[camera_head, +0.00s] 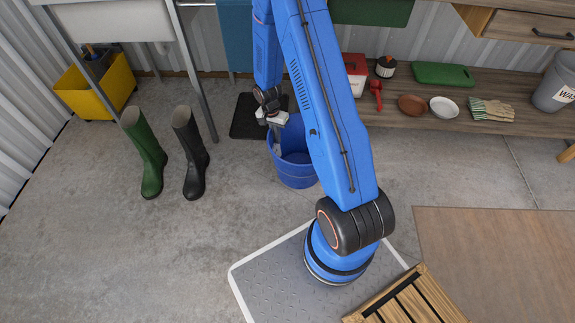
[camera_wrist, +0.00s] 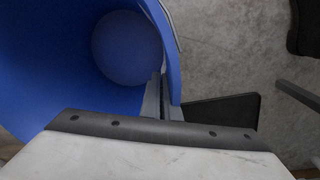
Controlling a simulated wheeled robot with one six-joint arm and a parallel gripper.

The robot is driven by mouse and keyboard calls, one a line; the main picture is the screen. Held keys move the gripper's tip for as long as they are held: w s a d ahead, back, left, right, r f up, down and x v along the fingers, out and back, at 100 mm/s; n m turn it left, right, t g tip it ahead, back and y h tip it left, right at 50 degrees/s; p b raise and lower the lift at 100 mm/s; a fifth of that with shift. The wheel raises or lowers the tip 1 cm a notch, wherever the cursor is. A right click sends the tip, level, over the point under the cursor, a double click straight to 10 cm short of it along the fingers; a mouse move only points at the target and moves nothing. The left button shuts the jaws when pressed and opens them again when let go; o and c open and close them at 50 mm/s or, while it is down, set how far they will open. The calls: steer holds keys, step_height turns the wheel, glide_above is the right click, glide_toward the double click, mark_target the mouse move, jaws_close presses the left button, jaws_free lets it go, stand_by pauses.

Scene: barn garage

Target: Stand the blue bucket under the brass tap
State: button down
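The blue bucket (camera_head: 296,174) is upright with its mouth up, at the front right of a black mat (camera_head: 246,117). I cannot tell whether it touches the floor. My gripper (camera_head: 277,138) points down at the bucket's left rim, and my arm hides part of the bucket's right side. In the wrist view, the fingers (camera_wrist: 163,108) are close together with the blue bucket's wall (camera_wrist: 173,82) between them; they look shut on it. The bucket's inside (camera_wrist: 125,48) looks empty. The mat also shows in the wrist view (camera_wrist: 225,110). No brass tap is in view.
Green (camera_head: 150,160) and black (camera_head: 192,160) boots stand left of the bucket, beside a metal-legged stand (camera_head: 196,75). A yellow bin (camera_head: 100,97) is at the far left. A low wooden shelf (camera_head: 400,120) with several items runs right. The floor ahead of the boots is clear.

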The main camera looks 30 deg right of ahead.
mark_target(278, 150)
steer(key=shift+d+f, duration=0.15)
steer(key=shift+f, duration=4.4)
steer(key=c, duration=2)
jaws_free()
steer(key=shift+f, duration=0.1)
